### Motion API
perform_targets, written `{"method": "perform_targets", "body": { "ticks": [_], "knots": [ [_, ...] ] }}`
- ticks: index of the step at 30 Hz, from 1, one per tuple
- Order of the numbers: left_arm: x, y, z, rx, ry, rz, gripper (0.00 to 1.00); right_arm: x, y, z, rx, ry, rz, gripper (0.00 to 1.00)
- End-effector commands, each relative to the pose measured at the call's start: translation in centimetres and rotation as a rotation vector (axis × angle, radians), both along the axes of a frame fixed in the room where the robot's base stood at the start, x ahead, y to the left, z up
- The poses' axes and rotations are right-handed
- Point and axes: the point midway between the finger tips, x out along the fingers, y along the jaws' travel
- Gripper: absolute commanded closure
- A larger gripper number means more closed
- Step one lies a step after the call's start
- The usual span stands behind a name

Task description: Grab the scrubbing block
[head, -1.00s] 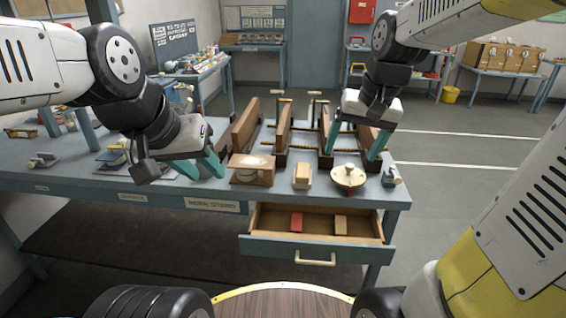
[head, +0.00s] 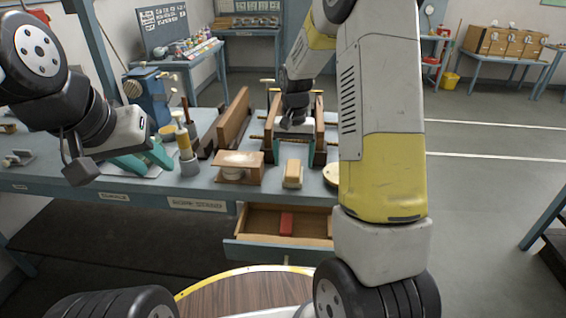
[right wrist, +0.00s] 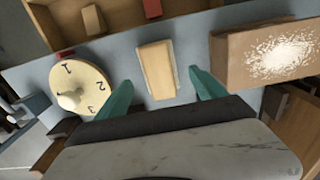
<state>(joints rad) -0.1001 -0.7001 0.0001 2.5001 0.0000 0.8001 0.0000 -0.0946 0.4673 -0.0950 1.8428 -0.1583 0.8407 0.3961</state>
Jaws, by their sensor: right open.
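A small tan block with a pale border, which looks like the scrubbing block (head: 293,174), lies on the blue-grey workbench (head: 60,185) near its front edge. It also shows in the right wrist view (right wrist: 158,70). My right gripper (head: 294,150) is open above the bench, just behind the block in the head view. In the right wrist view its teal fingers (right wrist: 160,82) stand apart, one to either side of the block's near end, with nothing held. My left gripper (head: 158,168) is open and empty over the left part of the bench.
A brown block with a white powdery patch (head: 240,160) lies left of the tan block. A round numbered dial (right wrist: 80,85) lies on its other side. Wooden upright frames (head: 228,122) stand behind. An open drawer (head: 272,249) below holds a red block (head: 286,222).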

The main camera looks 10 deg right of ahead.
Motion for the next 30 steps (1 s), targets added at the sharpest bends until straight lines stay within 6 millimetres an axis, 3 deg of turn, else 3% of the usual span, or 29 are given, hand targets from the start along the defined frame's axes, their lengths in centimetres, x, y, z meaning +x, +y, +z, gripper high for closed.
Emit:
{"method": "perform_targets", "body": {
  "ticks": [6, 15, 25, 30],
  "knots": [
    [0.0, 0.0, 0.0, 0.000, 0.000, 0.000, 0.64, -0.3, 0.1, -3.0, 0.001, 0.003, 0.000, 0.20],
    [0.0, 0.0, 0.0, 0.000, 0.000, 0.000, 0.64, -0.2, 0.1, -3.3, 0.001, 0.000, 0.000, 0.22],
    [0.0, 0.0, 0.0, 0.000, 0.000, 0.000, 0.64, -0.2, 0.1, -3.3, 0.001, 0.000, 0.001, 0.87],
    [0.0, 0.0, 0.0, 0.000, 0.000, 0.000, 0.64, -0.2, 0.1, -3.3, 0.001, 0.000, 0.001, 0.90]
  ]
}}
